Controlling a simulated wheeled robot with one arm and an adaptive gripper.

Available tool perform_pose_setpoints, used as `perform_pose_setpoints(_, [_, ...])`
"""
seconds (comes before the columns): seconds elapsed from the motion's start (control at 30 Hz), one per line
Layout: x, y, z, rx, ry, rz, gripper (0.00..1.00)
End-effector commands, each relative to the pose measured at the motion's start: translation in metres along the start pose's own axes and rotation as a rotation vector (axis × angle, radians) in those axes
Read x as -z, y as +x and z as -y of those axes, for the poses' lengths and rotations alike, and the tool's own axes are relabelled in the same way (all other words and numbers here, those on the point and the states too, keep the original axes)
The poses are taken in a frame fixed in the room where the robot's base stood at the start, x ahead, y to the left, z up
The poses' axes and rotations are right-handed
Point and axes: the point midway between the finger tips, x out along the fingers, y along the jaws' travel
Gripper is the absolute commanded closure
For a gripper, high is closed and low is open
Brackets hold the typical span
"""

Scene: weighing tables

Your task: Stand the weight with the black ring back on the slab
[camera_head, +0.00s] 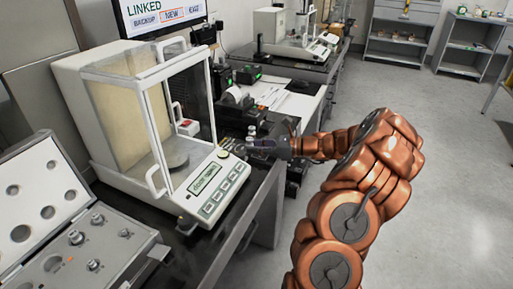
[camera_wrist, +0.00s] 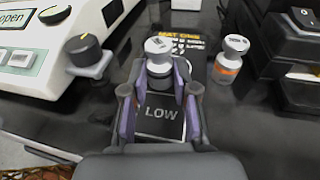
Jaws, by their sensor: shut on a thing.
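My gripper (camera_wrist: 160,92) has its two purple-padded fingers closed around a small pale, capped metal weight (camera_wrist: 160,48). The weight looks upright, with a small dark mark on its top; its lower part is partly hidden by the fingers, and I cannot make out a black ring. A black slab (camera_wrist: 162,115) marked "LOW" lies below and between the fingers. I cannot tell whether the weight's base touches it. A second weight (camera_wrist: 231,58) with an orange band stands to the right. In the head view, my gripper (camera_head: 262,146) is at the table edge, right of the balance.
The glass-sided balance (camera_head: 195,185) stands left of the gripper. Its black-topped foot (camera_wrist: 85,50) is close to the left finger. Black boxes (camera_wrist: 285,60) stand at the right. An open weight case (camera_head: 75,255) lies at the lower left. Papers (camera_head: 270,97) lie behind.

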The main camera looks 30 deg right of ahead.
Motion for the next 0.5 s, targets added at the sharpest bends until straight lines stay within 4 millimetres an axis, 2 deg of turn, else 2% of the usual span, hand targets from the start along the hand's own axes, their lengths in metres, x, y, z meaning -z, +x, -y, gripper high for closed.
perform_pose_setpoints(0.4, [0.0050,0.0004,0.0004,0.001,-0.002,0.001,1.00])
perform_pose_setpoints(0.43, [0.0056,0.0004,0.0004,0.001,-0.003,0.000,0.71])
perform_pose_setpoints(0.5, [0.0054,0.0004,0.0004,0.001,-0.003,0.000,0.64])
